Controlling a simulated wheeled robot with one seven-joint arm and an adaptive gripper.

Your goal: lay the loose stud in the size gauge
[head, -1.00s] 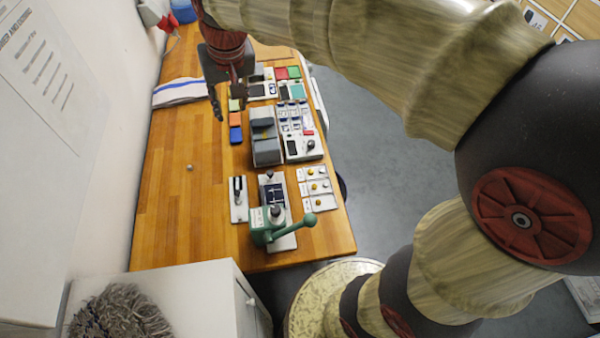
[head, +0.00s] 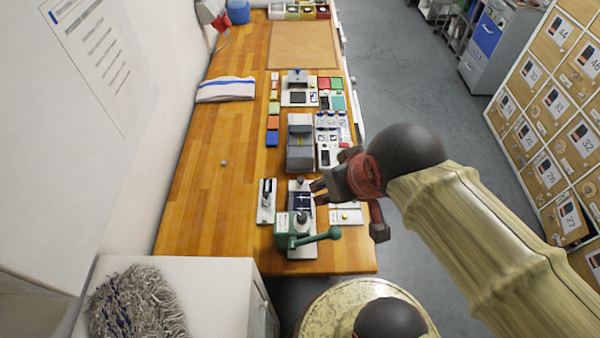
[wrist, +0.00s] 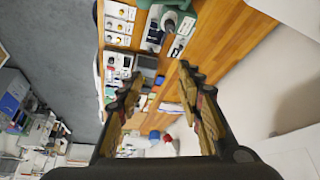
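I cannot tell for sure which fixture is the size gauge; a narrow white plate with a dark upright part (head: 266,212) stands left of the green lever press (head: 290,238). White cards with small round studs (head: 345,217) lie on the right, partly hidden by my arm; they also show in the wrist view (wrist: 118,27). My gripper (head: 316,193) is above the right side of the bench near the press. In the wrist view its fingers (wrist: 160,82) are wide apart and empty.
A grey block-shaped unit (head: 300,157) and coloured blocks (head: 272,123) stand farther back. A folded striped cloth (head: 226,90) lies by the left wall. A white cabinet with a mop-like bundle (head: 135,305) is at the near left.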

